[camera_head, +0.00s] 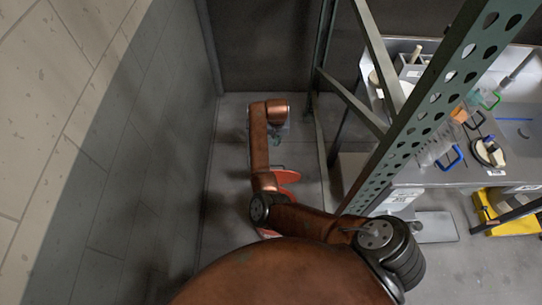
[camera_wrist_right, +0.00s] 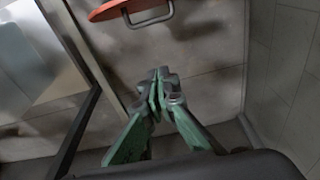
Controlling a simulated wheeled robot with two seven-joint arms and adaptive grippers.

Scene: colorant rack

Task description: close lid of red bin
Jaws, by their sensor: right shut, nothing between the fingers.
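The red bin (camera_head: 287,177) stands on the floor between the grey wall and the rack. My right arm hides most of it, and a second bit of red shows lower down beside the arm. In the right wrist view a red panel (camera_wrist_right: 113,9) with a grey loop handle (camera_wrist_right: 152,17) shows at the top edge. I cannot tell how far the lid is open. My right gripper (camera_wrist_right: 161,78) is shut and empty, apart from the handle. In the head view it (camera_head: 279,137) is small and partly hidden, beyond the red part. My left gripper is not in view.
A green perforated rack post (camera_head: 425,105) rises close to the right of my arm. A table (camera_head: 420,175) with tools stands behind it. A grey wall (camera_head: 150,160) bounds the left. Bare floor (camera_head: 228,150) lies along the narrow aisle.

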